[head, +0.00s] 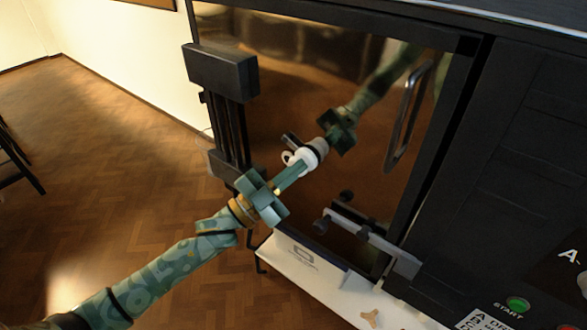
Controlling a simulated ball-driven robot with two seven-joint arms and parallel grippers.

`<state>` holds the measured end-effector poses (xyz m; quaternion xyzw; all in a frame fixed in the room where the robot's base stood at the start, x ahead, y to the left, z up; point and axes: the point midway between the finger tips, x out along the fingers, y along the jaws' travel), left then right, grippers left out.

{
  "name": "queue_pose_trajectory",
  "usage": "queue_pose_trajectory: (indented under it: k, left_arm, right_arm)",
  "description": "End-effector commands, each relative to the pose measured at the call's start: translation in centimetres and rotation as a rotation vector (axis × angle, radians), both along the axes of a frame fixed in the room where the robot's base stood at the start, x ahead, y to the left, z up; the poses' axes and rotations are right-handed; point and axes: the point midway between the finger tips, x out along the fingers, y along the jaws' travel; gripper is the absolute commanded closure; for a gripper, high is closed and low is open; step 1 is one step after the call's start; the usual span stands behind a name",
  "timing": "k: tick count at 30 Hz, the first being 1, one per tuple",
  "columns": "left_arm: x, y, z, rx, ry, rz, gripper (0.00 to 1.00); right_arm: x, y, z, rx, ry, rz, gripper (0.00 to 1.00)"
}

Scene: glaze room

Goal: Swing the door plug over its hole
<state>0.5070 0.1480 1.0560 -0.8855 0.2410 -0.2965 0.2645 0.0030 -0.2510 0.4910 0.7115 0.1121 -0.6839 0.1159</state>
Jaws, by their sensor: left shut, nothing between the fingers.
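The door plug (309,155) is a small white piece with a ring-shaped grip, on the dark glossy kiln door (330,85). A short dark bracket shows just above it. My left gripper (304,165) reaches up from the lower left. Its fingers are shut and empty, with their tips at the plug, overlapping it in the picture. I cannot tell whether they touch it. The hole is not visible, hidden behind the plug and fingers or lost in reflections. The door mirrors my arm and gripper at the upper right. My right gripper is not in view.
A long bar handle (408,117) stands out at the door's right. Dark hinge blocks (222,72) stick out at its left, and a latch bar (362,235) crosses low. Below is a white ledge (316,279). A green START button (518,304) is lower right. Left floor is open.

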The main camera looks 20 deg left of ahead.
Motion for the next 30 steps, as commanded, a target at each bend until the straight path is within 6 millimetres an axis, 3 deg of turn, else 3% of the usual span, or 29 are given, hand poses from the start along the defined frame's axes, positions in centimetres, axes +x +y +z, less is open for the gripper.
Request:
queue_pose_trajectory:
  k: [26, 30]
  left_arm:
    - [0.9, 2.5, -4.1, 0.702, -0.255, 0.002, 1.00]
    - [0.9, 2.4, -4.4, 0.698, -0.253, 0.001, 1.00]
  right_arm:
    - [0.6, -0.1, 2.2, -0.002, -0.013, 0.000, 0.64]
    - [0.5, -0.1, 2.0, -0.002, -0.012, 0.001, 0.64]
